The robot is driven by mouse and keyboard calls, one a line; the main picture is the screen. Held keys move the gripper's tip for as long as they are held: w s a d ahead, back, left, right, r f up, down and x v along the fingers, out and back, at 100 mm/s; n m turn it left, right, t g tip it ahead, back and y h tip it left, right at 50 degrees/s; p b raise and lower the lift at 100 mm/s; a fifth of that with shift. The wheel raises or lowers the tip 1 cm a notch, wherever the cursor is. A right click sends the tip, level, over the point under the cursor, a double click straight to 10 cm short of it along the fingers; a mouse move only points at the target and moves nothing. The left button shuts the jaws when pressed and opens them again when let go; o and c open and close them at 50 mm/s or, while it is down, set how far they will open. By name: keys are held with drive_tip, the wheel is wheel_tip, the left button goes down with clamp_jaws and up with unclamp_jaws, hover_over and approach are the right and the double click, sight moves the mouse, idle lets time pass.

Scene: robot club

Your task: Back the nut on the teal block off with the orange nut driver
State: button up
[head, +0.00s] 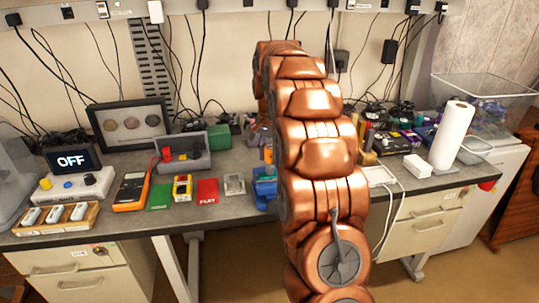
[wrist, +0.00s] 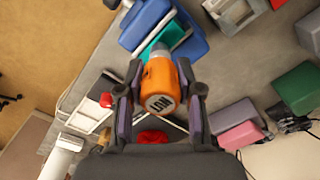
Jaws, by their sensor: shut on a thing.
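In the wrist view my gripper (wrist: 161,72) is shut on the orange nut driver (wrist: 160,84), whose butt end, lettered NUT, faces the camera. The driver's far end points at the teal block (wrist: 174,38), which sits between the blue jaws of a vise (wrist: 190,44). The nut is hidden behind the driver, and I cannot tell whether the driver touches it. In the head view the blue vise (head: 264,188) shows at the bench's front edge, partly behind my copper arm. My gripper and the driver are hidden there.
A white tray (head: 379,175) and a paper roll (head: 452,137) stand to the right. The front strip is mostly bare.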

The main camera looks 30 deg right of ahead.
drive_tip(key=shift+f+b, duration=0.55)
drive_tip(key=shift+b, duration=0.05)
idle(1.1)
drive_tip(key=o, duration=1.1)
drive_tip(key=shift+c, duration=0.2)
